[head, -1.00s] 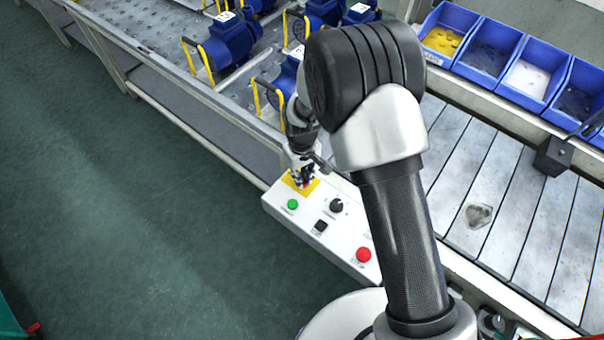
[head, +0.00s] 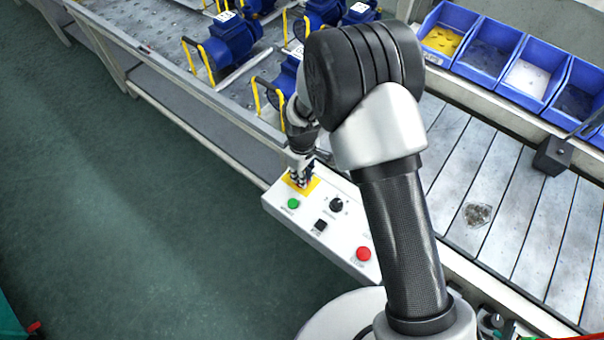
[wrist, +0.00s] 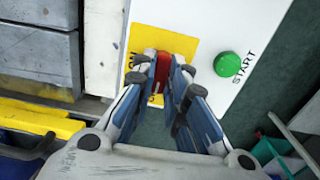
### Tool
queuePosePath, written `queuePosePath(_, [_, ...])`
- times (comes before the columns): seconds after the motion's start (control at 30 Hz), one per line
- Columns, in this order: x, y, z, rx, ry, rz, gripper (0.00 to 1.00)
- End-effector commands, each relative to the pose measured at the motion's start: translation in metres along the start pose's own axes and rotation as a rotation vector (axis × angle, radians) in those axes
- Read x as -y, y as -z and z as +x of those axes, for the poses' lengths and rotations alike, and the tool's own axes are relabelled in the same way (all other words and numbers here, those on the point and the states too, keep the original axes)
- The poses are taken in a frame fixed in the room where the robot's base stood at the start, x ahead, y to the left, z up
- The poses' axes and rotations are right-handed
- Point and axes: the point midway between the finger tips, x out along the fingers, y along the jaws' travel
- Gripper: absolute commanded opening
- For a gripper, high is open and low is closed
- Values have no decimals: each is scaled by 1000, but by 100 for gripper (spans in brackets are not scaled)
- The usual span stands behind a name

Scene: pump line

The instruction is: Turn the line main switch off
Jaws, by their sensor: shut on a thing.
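The line main switch is a red handle (wrist: 163,66) on a yellow plate (wrist: 184,47) at the end of the white control box (head: 335,228). In the wrist view my gripper (wrist: 165,77) has its blue-grey fingers closed on either side of the red handle. In the head view my gripper (head: 301,181) is down on the yellow plate (head: 314,187), and the handle is hidden behind the fingers. Dark lettering on the plate is partly covered by the fingers, so I cannot read the switch position for sure.
A green START button (wrist: 228,64) sits close beside the plate. A black selector knob (head: 336,205), a black square switch (head: 320,225) and a red button (head: 363,254) are further along the box. Blue pumps (head: 229,41) stand behind. Open green floor lies left.

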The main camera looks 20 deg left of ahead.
Motion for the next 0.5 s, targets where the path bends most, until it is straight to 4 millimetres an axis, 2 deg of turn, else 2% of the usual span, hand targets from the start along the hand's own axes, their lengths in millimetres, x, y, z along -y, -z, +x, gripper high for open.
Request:
queuePosePath(0.17, [0, 0, 0, 0, -1, -3, 0])
queuePosePath(0.2, [0, 0, 0, 0, -1, -3, 15])
queuePosePath(0.5, [0, 0, 0, 0, -1, -1, 33])
